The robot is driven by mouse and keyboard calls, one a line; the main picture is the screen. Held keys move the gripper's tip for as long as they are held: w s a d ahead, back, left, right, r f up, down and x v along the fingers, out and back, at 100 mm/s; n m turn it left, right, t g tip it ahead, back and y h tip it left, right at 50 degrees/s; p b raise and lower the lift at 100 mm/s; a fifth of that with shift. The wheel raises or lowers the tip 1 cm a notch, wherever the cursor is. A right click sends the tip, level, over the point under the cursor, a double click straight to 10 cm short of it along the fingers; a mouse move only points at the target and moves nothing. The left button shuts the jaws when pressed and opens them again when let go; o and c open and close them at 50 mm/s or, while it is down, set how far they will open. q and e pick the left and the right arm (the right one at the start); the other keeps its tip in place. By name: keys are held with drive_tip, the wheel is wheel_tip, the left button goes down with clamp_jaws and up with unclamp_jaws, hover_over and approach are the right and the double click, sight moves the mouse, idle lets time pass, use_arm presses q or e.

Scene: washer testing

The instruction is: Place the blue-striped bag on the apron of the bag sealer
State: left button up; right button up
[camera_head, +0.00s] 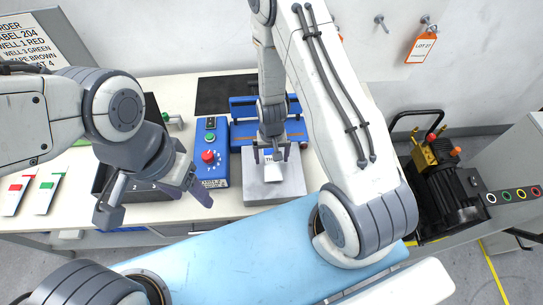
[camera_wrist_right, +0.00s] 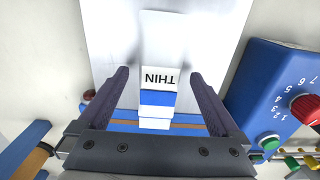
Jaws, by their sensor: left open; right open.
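The blue-striped bag (camera_head: 273,172) is small and white, with "THIN" printed on it. It lies on the grey metal apron (camera_head: 262,194) in front of the blue bag sealer (camera_head: 240,113). In the right wrist view the bag (camera_wrist_right: 157,98) shows its blue stripe and lies flat on the pale apron (camera_wrist_right: 210,35). My right gripper (camera_head: 271,157) is open above the bag. Its fingers stand apart on either side of the bag in the wrist view (camera_wrist_right: 158,78). My left gripper (camera_head: 156,207) is open and empty, at the left near the table's front edge.
A blue control box (camera_head: 211,170) with a red knob stands left of the apron. A dark tray (camera_head: 150,192) is partly behind my left gripper. Red and green labelled cards (camera_head: 45,192) lie at the far left. A black pump (camera_head: 447,190) stands at the right.

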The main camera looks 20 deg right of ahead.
drive_tip(key=a+r+n+p, duration=0.2)
drive_tip(key=a+r+p, duration=0.15)
drive_tip(key=r, duration=0.75)
drive_tip(key=a+r+n+p, duration=0.1)
drive_tip(key=a+r+p, duration=0.3)
drive_tip(key=r, duration=0.7)
drive_tip(key=s+a+r+n, duration=0.2)
drive_tip(key=s+r+n, duration=0.1)
drive_tip(key=s+r, duration=0.5)
drive_tip(key=s+a+r+n+y+p, duration=0.1)
drive_tip(key=s+a+r+n, duration=0.2)
drive_tip(key=s+r, duration=0.6)
drive_tip(key=shift+s+n, duration=0.6)
drive_tip(key=shift+n, duration=0.2)
wheel_tip(320, 180, down, 14)
drive_tip(key=b, duration=1.4)
